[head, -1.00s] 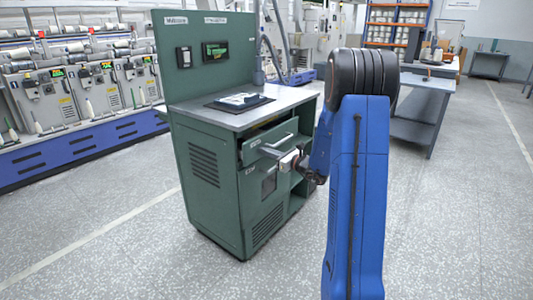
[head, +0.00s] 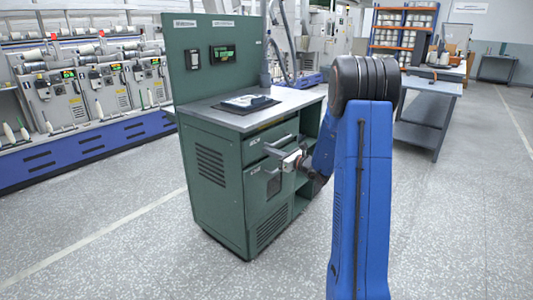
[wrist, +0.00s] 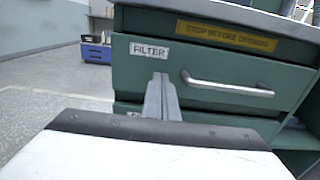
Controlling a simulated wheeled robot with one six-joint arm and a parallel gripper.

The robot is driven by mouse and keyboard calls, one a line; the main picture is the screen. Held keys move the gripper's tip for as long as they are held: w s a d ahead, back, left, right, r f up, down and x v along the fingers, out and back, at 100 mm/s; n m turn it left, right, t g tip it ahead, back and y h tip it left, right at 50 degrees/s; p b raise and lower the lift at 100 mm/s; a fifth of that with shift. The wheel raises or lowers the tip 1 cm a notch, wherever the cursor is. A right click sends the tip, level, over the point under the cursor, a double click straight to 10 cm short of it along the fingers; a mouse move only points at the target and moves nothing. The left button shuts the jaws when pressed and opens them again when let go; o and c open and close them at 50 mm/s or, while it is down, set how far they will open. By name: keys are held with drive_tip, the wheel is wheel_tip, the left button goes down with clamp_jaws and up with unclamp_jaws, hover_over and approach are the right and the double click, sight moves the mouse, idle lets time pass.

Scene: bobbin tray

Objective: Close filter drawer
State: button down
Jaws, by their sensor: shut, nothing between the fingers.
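The filter drawer (head: 257,147) is the top drawer of the green cabinet. In the head view its front looks flush, or nearly flush, with the cabinet face. In the wrist view the drawer front (wrist: 215,65) carries a FILTER label and a silver bar handle (wrist: 228,88). My gripper (wrist: 160,77) is shut and empty. Its fingertips are at the drawer front, below the label and left of the handle; contact is hard to judge. In the head view my gripper (head: 267,151) is at the drawer front, its fingertips small.
The green cabinet (head: 215,180) has a worktop (head: 215,115) with a dark tray on it. A lower front lies below the filter drawer, with open shelves at the right. A blue-grey table (head: 425,110) stands at the back right. The floor around the cabinet is clear.

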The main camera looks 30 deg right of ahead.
drive_tip(key=v, duration=1.1)
drive_tip(key=s+a+r+n+g+y, duration=0.2)
drive_tip(key=s+a+n+g, duration=0.15)
drive_tip(key=a, duration=0.45)
drive_tip(key=s+a+r+n+g+y, duration=0.15)
drive_tip(key=a+n, duration=0.25)
drive_tip(key=a, duration=0.4)
drive_tip(key=s+a+n+g, duration=0.6)
drive_tip(key=s+a+n, duration=0.3)
drive_tip(key=s+a, duration=0.35)
drive_tip(key=s+a+f+n+g+h, duration=0.1)
drive_tip(key=s+n+g+h, duration=0.2)
drive_tip(key=s, duration=0.5)
drive_tip(key=s+a+f+n+h, duration=0.1)
drive_tip(key=s+n+h, duration=0.1)
drive_tip(key=s+n, duration=0.4)
drive_tip(key=s+d+r+n+t+h, duration=0.1)
drive_tip(key=s+d+n+t+h, duration=0.1)
drive_tip(key=s+d+n+h, duration=0.3)
drive_tip(key=s+n, duration=0.1)
drive_tip(key=s, duration=0.3)
drive_tip(key=shift+d+r, duration=0.15)
drive_tip(key=shift+d, duration=0.25)
drive_tip(key=shift+w+h, duration=0.1)
drive_tip(key=shift+h, duration=0.15)
